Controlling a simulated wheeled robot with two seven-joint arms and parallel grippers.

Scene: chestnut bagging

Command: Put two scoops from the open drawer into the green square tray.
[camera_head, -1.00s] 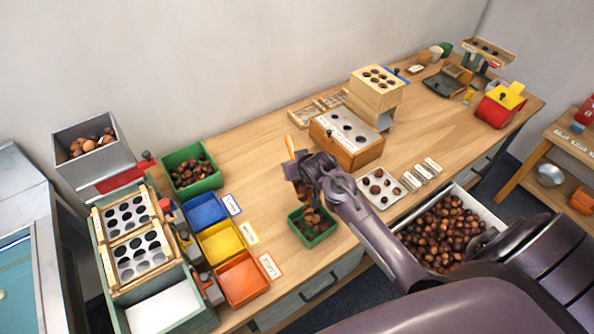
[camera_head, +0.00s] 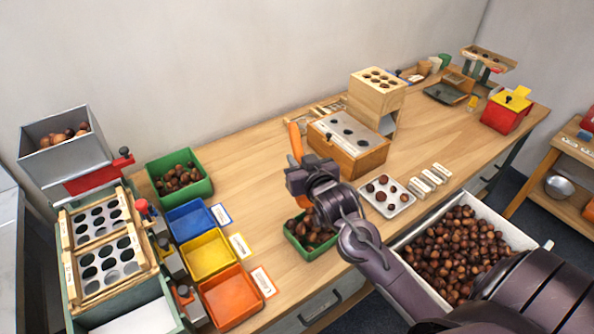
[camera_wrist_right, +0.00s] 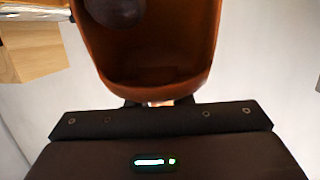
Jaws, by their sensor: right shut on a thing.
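My right gripper (camera_head: 299,182) is shut on an orange scoop (camera_head: 295,140), above the small green square tray (camera_head: 312,256). In the head view the scoop stands steeply up, partly hidden by the gripper. The right wrist view shows the scoop's bowl (camera_wrist_right: 150,70) close up, with a dark round thing, probably a chestnut (camera_wrist_right: 115,8), at its top edge. Chestnuts lie in the green tray, partly covered by my wrist. The open drawer (camera_head: 512,230) at the right holds many chestnuts. My left gripper is out of view.
Blue (camera_head: 190,220), yellow (camera_head: 208,256) and orange (camera_head: 232,298) trays stand left of the green tray. A larger green bin (camera_head: 195,190) with chestnuts is behind them. A wooden box (camera_head: 350,160) and a plate with chestnuts (camera_head: 400,205) stand to the right.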

